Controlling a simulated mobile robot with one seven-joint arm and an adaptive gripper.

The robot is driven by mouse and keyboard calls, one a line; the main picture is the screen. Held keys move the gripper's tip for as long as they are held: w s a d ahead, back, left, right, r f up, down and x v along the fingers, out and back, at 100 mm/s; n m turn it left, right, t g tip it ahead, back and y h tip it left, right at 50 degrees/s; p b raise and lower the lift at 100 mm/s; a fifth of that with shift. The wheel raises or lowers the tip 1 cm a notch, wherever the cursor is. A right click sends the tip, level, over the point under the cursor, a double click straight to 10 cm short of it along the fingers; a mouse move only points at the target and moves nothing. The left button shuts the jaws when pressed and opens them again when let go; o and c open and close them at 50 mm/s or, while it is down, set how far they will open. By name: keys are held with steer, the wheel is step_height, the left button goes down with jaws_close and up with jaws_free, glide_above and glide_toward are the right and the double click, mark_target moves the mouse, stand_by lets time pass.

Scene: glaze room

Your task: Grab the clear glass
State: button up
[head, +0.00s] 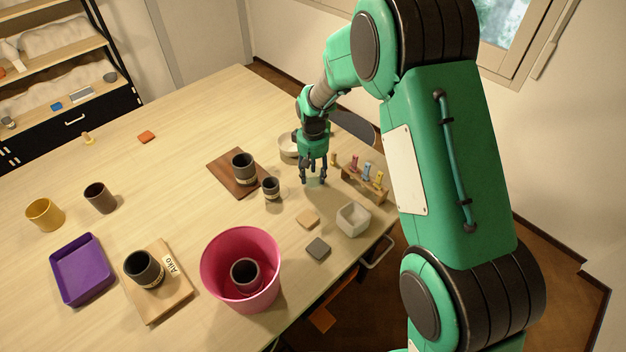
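The clear glass (313,183) stands on the table near its right edge; it is small, pale and partly hidden by my fingers. My gripper (313,178) points down over it, with dark fingers on both sides of the glass. I cannot tell whether the fingers touch it or stand slightly apart.
A square grey pot (353,219) and a pink bucket (214,270) are nearer. The table's far left is mostly clear.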

steer(key=shift+c, duration=0.7)
steer(key=shift+r, duration=0.1)
step_height(320, 180, up, 10)
steer(key=p, duration=0.1)
